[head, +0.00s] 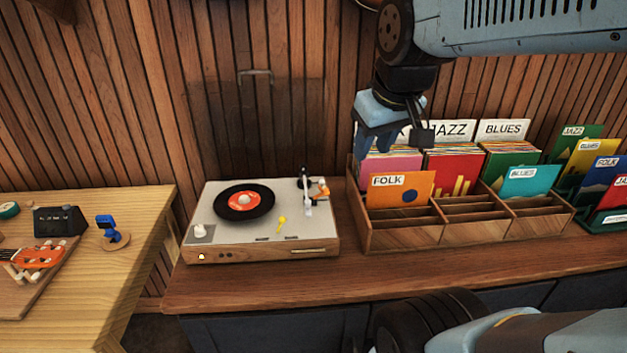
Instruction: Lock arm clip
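A turntable (232,247) sits on the wooden counter, with a black record with an orange label (244,199) on its platter. Its white tonearm (307,192) stands at the right side of the deck, pointing toward the front and clear of the record.
A clear raised lid (258,125) stands behind the turntable. A wooden record crate (480,228) with folk, jazz and blues sleeves is to the right. A lighter table (140,215) with ukulele parts is at left.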

